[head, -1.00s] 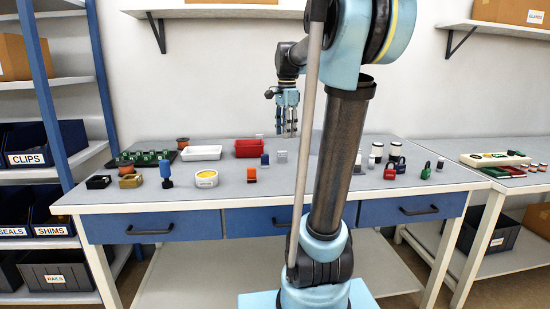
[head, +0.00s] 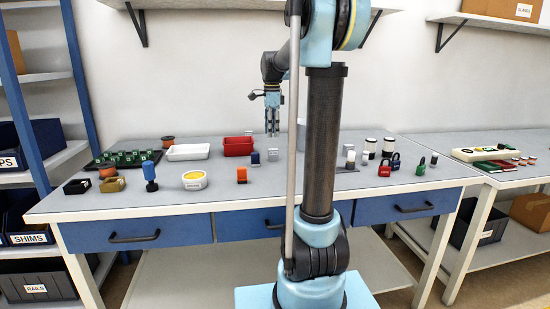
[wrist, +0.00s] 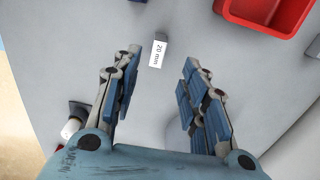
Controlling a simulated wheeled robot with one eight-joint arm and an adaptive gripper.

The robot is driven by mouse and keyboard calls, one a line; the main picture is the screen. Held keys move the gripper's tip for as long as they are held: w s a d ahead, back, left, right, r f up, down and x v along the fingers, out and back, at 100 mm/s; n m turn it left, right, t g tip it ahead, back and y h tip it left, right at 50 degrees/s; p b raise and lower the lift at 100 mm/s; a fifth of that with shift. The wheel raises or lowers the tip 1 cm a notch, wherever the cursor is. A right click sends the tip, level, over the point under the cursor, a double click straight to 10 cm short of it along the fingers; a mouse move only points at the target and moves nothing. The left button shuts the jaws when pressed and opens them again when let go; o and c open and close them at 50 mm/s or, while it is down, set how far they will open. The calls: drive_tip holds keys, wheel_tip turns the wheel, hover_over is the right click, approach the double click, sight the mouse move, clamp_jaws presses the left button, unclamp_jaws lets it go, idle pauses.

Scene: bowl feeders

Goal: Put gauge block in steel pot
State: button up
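The gauge block (wrist: 158,50) is a small grey block with a white "20 mm" label, lying on the table. It also shows in the head view (head: 272,155), just right of a dark blue block. My gripper (wrist: 161,60) is open and empty, fingers pointing down above the table. In the wrist view the block appears between and just beyond the fingertips. In the head view my gripper (head: 272,133) hangs over the block with a visible gap. I cannot make out a steel pot for certain; my arm hides part of the table.
A red bin (head: 238,146) and a white tray (head: 188,152) stand behind and left. A dark blue block (head: 255,159) and an orange block (head: 242,174) are close by. Padlocks (head: 389,165) and black-and-white cylinders (head: 388,147) stand right of my arm.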

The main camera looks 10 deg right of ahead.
sight(273, 150)
drive_tip(key=shift+s+d+f, duration=0.1)
drive_tip(key=shift+d+f, duration=0.05)
drive_tip(key=shift+f, duration=4.55)
drive_tip(key=shift+c, duration=0.2)
clamp_jaws()
